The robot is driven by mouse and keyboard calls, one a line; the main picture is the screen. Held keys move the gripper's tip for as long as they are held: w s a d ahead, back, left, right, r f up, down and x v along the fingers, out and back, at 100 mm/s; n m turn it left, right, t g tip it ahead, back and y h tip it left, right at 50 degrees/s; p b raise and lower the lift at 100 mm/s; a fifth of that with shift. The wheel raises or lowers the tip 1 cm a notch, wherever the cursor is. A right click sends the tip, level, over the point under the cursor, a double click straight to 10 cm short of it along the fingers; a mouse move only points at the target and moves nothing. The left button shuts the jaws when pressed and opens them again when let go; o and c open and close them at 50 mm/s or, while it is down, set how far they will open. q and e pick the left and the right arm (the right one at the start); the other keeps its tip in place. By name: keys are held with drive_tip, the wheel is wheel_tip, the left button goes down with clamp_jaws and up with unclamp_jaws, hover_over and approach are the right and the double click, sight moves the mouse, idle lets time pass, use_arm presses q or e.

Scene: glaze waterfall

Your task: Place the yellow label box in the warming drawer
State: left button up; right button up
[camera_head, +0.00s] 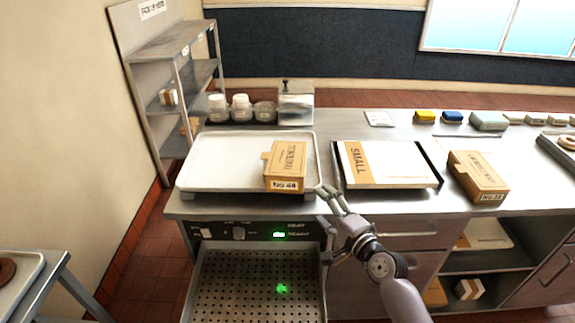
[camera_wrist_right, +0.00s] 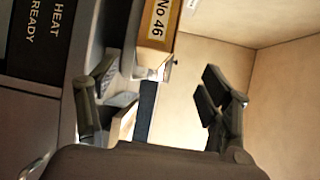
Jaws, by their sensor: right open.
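A brown cardboard box (camera_head: 287,163) marked No 46 stands on the right side of the white tray; its end label looks pale yellow in the right wrist view (camera_wrist_right: 158,20). The warming drawer (camera_head: 258,285) is pulled out below the counter, with a bare perforated floor and a green light spot on it. My right gripper (camera_head: 331,193) is open and empty at the counter's front edge, just right of and in front of the box, apart from it. In the right wrist view the open fingers (camera_wrist_right: 163,98) lie below the box end. My left gripper is out of view.
The box stands on a white tray (camera_head: 218,160). A second tray holding a flat package marked SMALL (camera_head: 385,163) and another brown box (camera_head: 478,176) stand to the right. Jars (camera_head: 241,108) stand behind. A control panel with a knob (camera_head: 239,233) is above the drawer.

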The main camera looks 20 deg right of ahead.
sight(299, 184)
drive_tip(key=x, duration=0.6)
drive_tip(key=shift+w+f, duration=0.1)
drive_tip(key=shift+w, duration=0.1)
drive_tip(key=shift+w+a+p, duration=0.1)
drive_tip(key=shift+w+p, duration=0.15)
drive_tip(key=shift+p, duration=0.1)
drive_tip(key=shift+x, duration=2.35)
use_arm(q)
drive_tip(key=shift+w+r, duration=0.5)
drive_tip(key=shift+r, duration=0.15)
use_arm(e)
drive_tip(key=shift+f, duration=0.15)
drive_tip(key=shift+c, duration=0.3)
drive_tip(key=c, duration=1.2)
drive_tip(key=shift+c, duration=0.2)
